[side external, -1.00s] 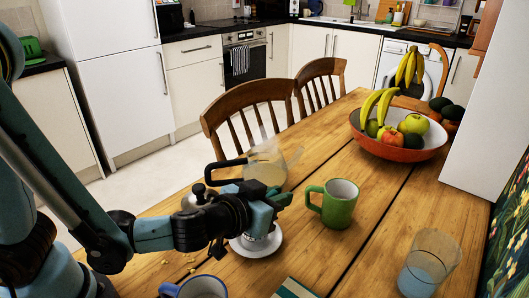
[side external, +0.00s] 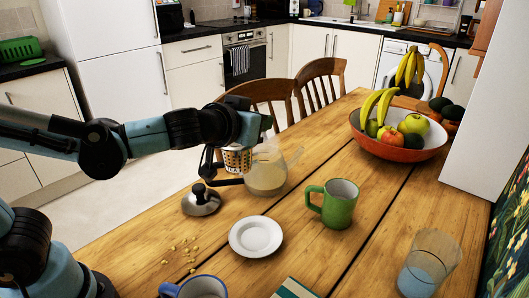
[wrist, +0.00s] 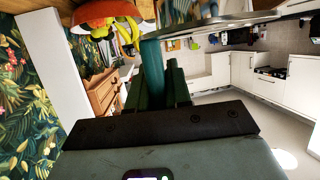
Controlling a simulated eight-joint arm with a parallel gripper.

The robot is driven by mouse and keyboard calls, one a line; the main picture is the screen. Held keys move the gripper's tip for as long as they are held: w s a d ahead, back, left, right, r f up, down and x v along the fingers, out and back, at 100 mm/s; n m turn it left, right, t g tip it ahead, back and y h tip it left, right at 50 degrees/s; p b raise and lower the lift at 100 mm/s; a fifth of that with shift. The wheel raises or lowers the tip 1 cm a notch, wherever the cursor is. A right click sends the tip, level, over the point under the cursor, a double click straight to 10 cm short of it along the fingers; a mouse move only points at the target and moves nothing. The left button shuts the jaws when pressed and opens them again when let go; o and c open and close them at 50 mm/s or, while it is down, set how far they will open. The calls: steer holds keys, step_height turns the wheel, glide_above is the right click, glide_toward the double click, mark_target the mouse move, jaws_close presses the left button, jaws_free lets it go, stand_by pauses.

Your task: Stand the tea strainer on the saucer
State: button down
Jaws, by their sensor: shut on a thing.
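My gripper (side external: 262,126) is raised above the table at the glass teapot (side external: 266,172). The white saucer (side external: 255,237) lies empty on the table, in front of the teapot and well below my gripper.
A silver lid with a black knob (side external: 202,200) lies left of the saucer, and crumbs (side external: 182,252) lie in front of it. A green mug (side external: 334,204) stands to the right. A blue-rimmed mug (side external: 200,288) and a book (side external: 296,289) are at the near edge. A glass (side external: 428,264) stands far right.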

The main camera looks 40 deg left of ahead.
steer(key=s+a+r+n+y, duration=0.1)
steer(key=s+a+r, duration=0.2)
steer(key=a+r, duration=0.35)
steer(key=s+d+f+m+h, duration=0.1)
steer(key=d+f+m+h, duration=0.1)
steer(key=d+f, duration=0.5)
steer(key=d+f+m+h, duration=0.1)
steer(key=d+f+h, duration=0.15)
steer(key=d, duration=0.85)
step_height(320, 180, down, 8)
steer(key=shift+s+y, duration=0.15)
steer(key=shift+y, duration=0.3)
steer(key=shift+f, duration=0.6)
steer(key=c, duration=1.1)
jaws_free()
steer(key=shift+o, duration=0.2)
steer(key=shift+r, duration=0.15)
